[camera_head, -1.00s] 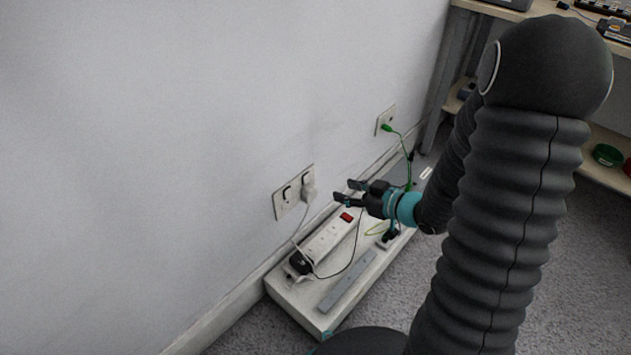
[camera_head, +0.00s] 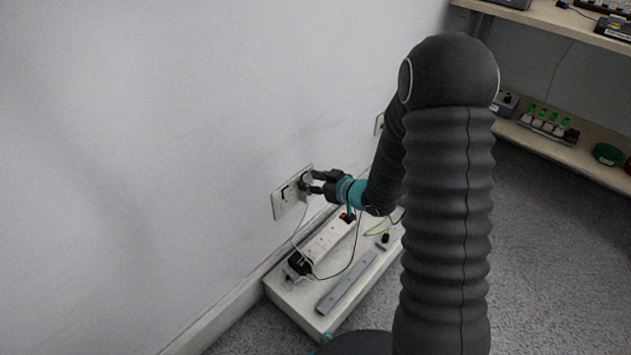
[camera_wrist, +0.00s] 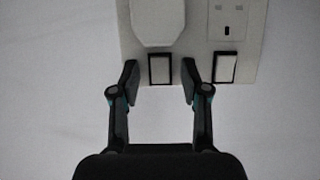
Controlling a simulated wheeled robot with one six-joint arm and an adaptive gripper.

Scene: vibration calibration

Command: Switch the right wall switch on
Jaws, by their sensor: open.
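A white double wall socket plate (camera_head: 280,207) with two black-edged rocker switches is on the wall. My gripper (camera_head: 314,182) is in front of the plate's right half, its open fingers pointing at the wall. The wrist view shows the plate turned over, with the switches below the sockets. There the right switch (camera_wrist: 160,69) lies between my open fingertips, below a white plug (camera_wrist: 158,22). The other switch (camera_wrist: 226,67) is outside the fingers, below an empty socket. I cannot tell whether my fingers touch the plate, or the right switch's position.
A white platform (camera_head: 300,306) along the wall carries a power strip (camera_head: 328,240), a grey bar (camera_head: 347,283) and cables. A second wall socket (camera_head: 379,124) is partly hidden behind my arm. Shelves (camera_head: 560,150) stand at right. Carpet (camera_head: 550,260) is open on the right.

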